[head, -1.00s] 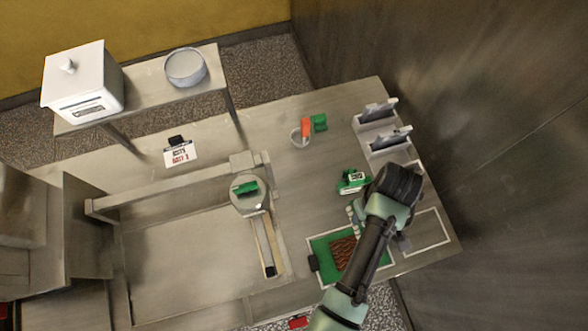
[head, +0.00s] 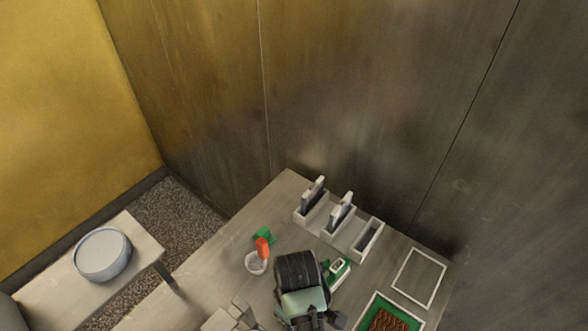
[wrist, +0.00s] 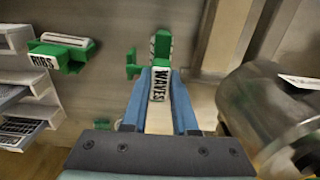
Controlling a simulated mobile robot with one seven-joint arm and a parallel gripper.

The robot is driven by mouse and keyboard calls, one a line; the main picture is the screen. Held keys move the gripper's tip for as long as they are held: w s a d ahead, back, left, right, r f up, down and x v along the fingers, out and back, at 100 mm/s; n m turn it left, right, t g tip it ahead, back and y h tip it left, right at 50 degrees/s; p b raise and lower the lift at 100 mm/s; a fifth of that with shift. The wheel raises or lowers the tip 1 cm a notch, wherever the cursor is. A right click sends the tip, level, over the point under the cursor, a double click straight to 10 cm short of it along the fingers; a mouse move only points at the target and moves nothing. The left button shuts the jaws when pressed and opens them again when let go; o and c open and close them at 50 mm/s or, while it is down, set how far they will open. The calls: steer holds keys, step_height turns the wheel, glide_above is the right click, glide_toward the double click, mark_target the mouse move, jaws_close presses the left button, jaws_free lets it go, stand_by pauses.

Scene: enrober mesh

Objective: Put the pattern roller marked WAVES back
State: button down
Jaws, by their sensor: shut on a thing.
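My gripper (wrist: 158,95) is shut on the WAVES roller (wrist: 158,84), its white label showing between the blue fingers in the wrist view. A green piece with a pale patterned part (wrist: 160,45) shows just beyond the label; I cannot tell whether it belongs to the roller or touches it. A green bracket-like piece (wrist: 131,65) is left of it. The roller marked RIBS (wrist: 62,52) sits on green supports at the left; a green and white holder (head: 338,271) shows right of my wrist in the head view. The held roller is hidden there.
White rack slots (head: 367,238) stand along the wall edge; two hold grey plates and the nearest looks empty. A cup (head: 256,263) with an orange-handled tool and a green piece (head: 263,235) are left. A green tray (head: 376,301) with brown ridges and a white outline (head: 419,278) are right.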

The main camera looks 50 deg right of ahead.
steer(key=shift+a+f, duration=0.1)
steer(key=shift+f, duration=1.8)
